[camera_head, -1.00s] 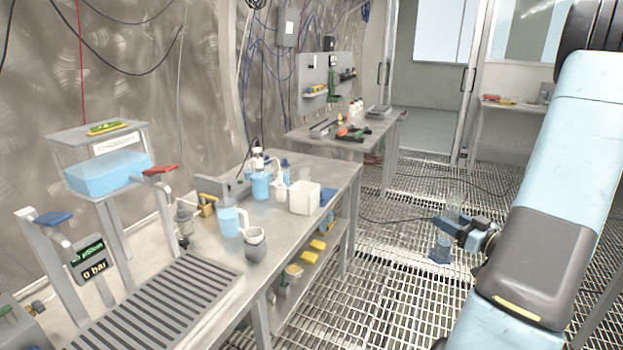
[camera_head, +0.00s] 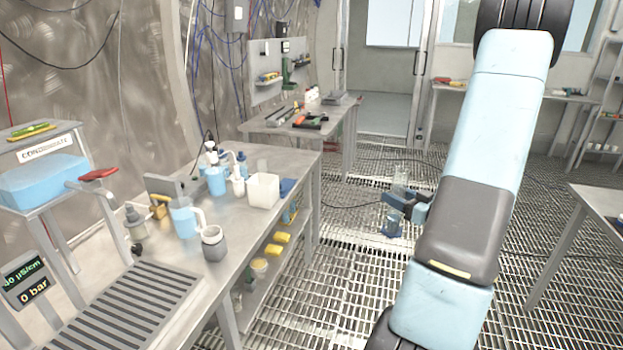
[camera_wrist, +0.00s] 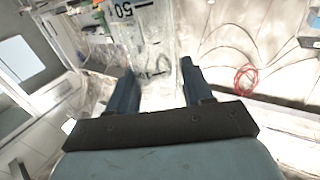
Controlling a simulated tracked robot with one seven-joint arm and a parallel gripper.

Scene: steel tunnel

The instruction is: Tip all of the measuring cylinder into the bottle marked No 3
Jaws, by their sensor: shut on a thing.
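My gripper (camera_head: 404,205) is shut on a clear measuring cylinder (camera_head: 400,180), held over the grating floor to the right of the workbench. In the wrist view the cylinder (camera_wrist: 155,50) stands between the two fingers (camera_wrist: 157,90), with a "50" and scale marks on its wall. It looks upright in the head view; how much is in it I cannot tell. Small bottles (camera_head: 228,160) stand at the back of the bench, some with blue parts. No "No 3" mark can be read, so I cannot tell which bottle bears it.
On the bench (camera_head: 180,262) are a jug of blue liquid (camera_head: 183,216), a blue beaker (camera_head: 216,180), a grey pot (camera_head: 214,243) and a white square tub (camera_head: 263,191). A second table (camera_head: 270,127) stands behind; another (camera_head: 600,205) is at right. Floor between is open.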

